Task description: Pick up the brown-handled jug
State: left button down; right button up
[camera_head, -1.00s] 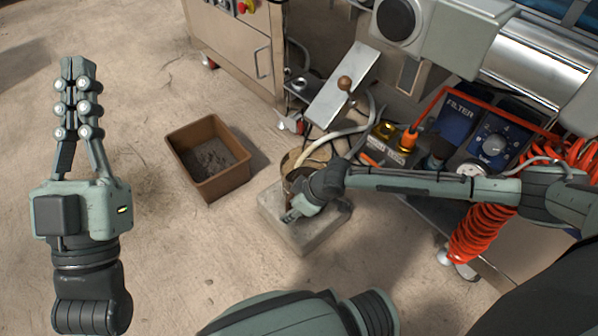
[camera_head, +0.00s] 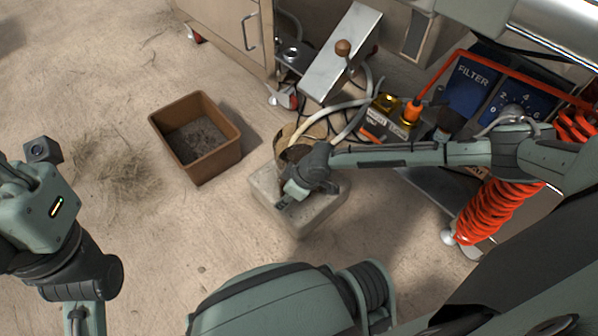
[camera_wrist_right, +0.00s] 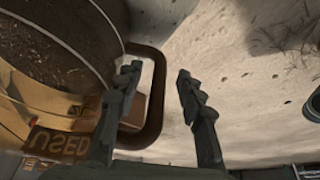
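The jug (camera_head: 285,134) is a brass-coloured round vessel with dark contents, at the back of a grey block (camera_head: 268,207) in the head view, partly hidden by my right wrist. In the right wrist view the jug (camera_wrist_right: 70,106) fills the left side, with an upside-down "USED" label. Its brown handle (camera_wrist_right: 155,108) loops out toward the fingers. My right gripper (camera_wrist_right: 157,75) is open, with the handle lying between its two fingers; contact is not clear. My left gripper (camera_head: 38,200) is at the left edge, away from the jug, its fingertips out of view.
A brown bin (camera_head: 200,175) with dark contents stands on the floor left of the block. A metal cabinet (camera_head: 235,35), a lever with a brown knob (camera_head: 343,48), pale hoses, a filter unit (camera_head: 470,88) and an orange coiled hose (camera_head: 490,212) crowd the back and right. Floor at left is open.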

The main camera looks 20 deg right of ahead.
jog(key=shift+w, duration=0.1)
jog(key=shift+c, duration=0.2)
grip_shut()
jog(key=shift+w, duration=0.1)
dwell(0.4)
